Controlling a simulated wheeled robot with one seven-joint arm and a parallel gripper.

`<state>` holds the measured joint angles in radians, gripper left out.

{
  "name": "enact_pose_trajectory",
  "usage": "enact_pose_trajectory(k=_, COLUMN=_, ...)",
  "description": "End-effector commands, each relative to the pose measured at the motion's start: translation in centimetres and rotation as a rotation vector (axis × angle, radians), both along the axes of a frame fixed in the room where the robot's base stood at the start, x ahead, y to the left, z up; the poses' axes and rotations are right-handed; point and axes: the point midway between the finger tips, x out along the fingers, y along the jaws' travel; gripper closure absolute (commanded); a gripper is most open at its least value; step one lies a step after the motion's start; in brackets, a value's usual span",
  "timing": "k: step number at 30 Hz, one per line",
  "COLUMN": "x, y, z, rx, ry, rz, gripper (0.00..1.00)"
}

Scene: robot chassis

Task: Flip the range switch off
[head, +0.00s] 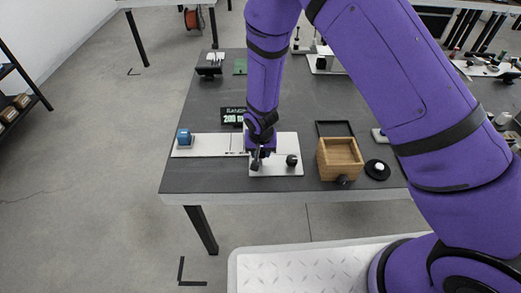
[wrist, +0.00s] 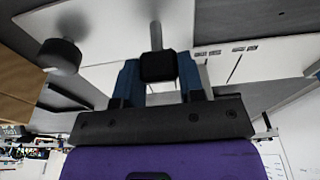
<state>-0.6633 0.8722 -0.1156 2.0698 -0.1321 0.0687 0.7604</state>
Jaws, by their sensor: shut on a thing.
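A white panel (head: 287,142) lies near the front edge of the dark table. My gripper (head: 257,161) reaches down over its left part. In the wrist view, my gripper (wrist: 159,76) has its blue fingers on either side of a black block on a metal stem, which looks like the range switch's lever (wrist: 158,66); it is shut on this lever. The stem rises from the white panel. In the head view the lever is mostly hidden by my gripper. A dark display (head: 232,115) reading "RANGE" and "200" stands behind the panel.
A black round knob (head: 291,160) stands on the same panel, right of my gripper; it also shows in the wrist view (wrist: 59,56). A wooden box (head: 340,158) and a black disc (head: 377,169) are further right. A blue block (head: 184,137) sits on a white strip at left.

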Motion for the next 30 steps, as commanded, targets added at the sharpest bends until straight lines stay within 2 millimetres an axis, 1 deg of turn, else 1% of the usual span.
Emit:
enact_pose_trajectory(k=3, x=-0.6, y=0.2, z=0.1, rx=-0.005, ry=-0.068, rz=0.007, gripper=0.88)
enact_pose_trajectory(k=15, x=-2.0, y=0.2, z=0.2, rx=-0.014, ry=-0.307, rz=0.006, gripper=0.88)
enact_pose_trajectory(k=30, x=-3.5, y=0.1, z=-0.1, rx=-0.023, ry=-0.595, rz=0.003, gripper=0.88)
